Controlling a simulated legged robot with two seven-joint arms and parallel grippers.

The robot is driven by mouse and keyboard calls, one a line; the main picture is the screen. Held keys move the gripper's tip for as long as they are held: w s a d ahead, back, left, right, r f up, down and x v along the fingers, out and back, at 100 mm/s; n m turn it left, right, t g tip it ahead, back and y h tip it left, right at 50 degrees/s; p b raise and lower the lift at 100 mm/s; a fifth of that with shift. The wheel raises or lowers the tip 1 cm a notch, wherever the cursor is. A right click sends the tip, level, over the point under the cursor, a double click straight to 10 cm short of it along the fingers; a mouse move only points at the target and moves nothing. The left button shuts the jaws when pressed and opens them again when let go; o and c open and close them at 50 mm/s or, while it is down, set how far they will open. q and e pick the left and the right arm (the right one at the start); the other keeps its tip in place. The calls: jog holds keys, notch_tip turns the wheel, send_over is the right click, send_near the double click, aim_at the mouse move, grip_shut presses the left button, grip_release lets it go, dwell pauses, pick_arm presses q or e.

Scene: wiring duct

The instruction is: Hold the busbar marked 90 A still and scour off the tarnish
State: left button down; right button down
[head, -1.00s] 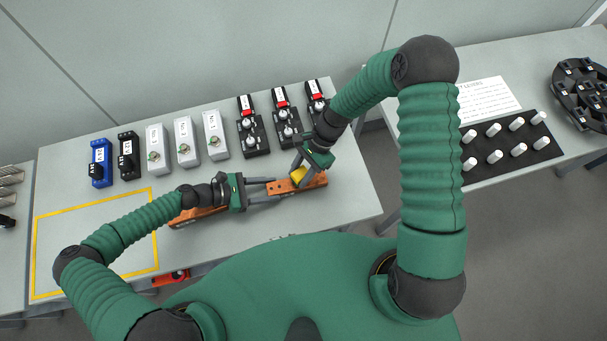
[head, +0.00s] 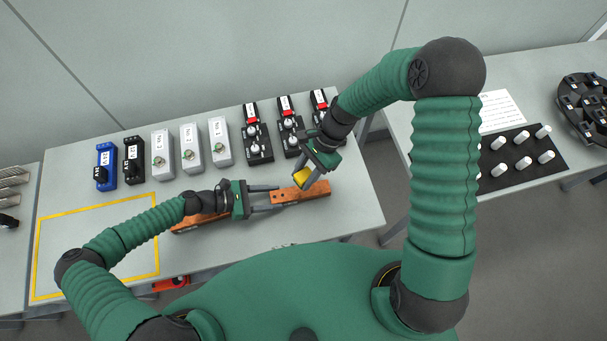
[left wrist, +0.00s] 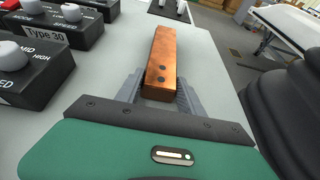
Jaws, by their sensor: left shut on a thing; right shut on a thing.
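A copper busbar (head: 288,195) lies on the bench, its length running away from my left gripper. My left gripper (head: 272,198) is shut on its near end. The left wrist view shows the fingers (left wrist: 160,92) on both sides of the busbar (left wrist: 164,55), by two dark holes. The upper face is mottled orange and brown farther along. My right gripper (head: 303,178) is shut on a yellow pad (head: 301,180), which overlaps the busbar's far part in the head view. The left wrist view shows no pad on the busbar. I cannot read a 90 A mark.
Another copper bar (head: 196,224) lies partly under my left forearm. Behind stand blue (head: 106,166), black and grey boxes and several black units with knobs (head: 256,145). A yellow outline (head: 97,205) marks clear bench at left. A black mat (head: 540,153) with white cylinders lies on the right table.

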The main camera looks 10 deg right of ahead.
pick_arm(q)
jog(key=c, duration=0.7)
grip_release()
jog(key=shift+o, duration=0.2)
jog(key=v, duration=1.2)
jog(key=shift+a, duration=0.1)
jog(key=shift+s, duration=0.1)
